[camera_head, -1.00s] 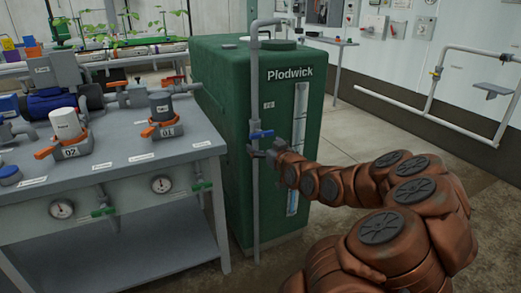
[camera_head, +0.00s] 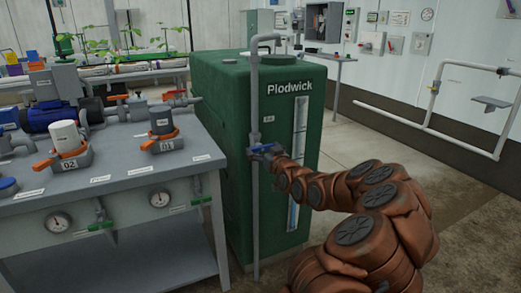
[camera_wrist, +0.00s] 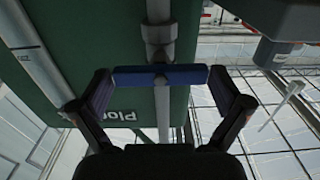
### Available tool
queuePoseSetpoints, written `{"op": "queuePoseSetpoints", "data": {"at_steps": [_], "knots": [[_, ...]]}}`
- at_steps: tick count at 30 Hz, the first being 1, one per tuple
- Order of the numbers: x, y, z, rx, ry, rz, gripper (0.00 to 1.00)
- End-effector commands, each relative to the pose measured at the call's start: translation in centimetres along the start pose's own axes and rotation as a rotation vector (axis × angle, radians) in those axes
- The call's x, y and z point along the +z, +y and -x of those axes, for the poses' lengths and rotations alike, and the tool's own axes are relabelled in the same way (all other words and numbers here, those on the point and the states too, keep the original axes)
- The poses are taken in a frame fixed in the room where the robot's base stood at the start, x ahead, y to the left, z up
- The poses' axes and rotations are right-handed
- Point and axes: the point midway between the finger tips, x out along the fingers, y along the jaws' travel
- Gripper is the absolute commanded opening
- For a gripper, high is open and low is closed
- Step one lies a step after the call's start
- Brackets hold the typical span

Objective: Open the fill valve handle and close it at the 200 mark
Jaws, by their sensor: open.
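The fill valve handle is blue and sits on a grey vertical pipe (camera_head: 255,200) in front of the green Plodwick tank (camera_head: 222,130). In the wrist view the blue handle (camera_wrist: 160,75) lies across the pipe, between the two fingers of my gripper (camera_wrist: 160,90). The fingers stand open, one near each end of the handle; whether they touch it I cannot tell. In the head view my gripper (camera_head: 264,152) covers part of the handle. The tank's level gauge (camera_head: 299,125) is a pale vertical strip with blue low down; its marks are too small to read.
A grey bench (camera_head: 110,195) with filter housings, orange levers and dial gauges stands close to the left of the tank. White wall pipes (camera_head: 430,130) run at the far right.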

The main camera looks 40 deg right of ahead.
Motion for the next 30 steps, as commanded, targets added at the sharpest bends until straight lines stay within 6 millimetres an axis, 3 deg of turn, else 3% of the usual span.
{"op": "queuePoseSetpoints", "data": {"at_steps": [15, 27, 30], "knots": [[0.06, -0.09, -1.01, -0.001, -0.001, -0.002, 1.00], [0.06, -0.10, -1.00, -0.001, -0.001, -0.001, 0.59], [0.07, -0.47, -0.96, -0.003, -0.001, 0.001, 0.58]]}}
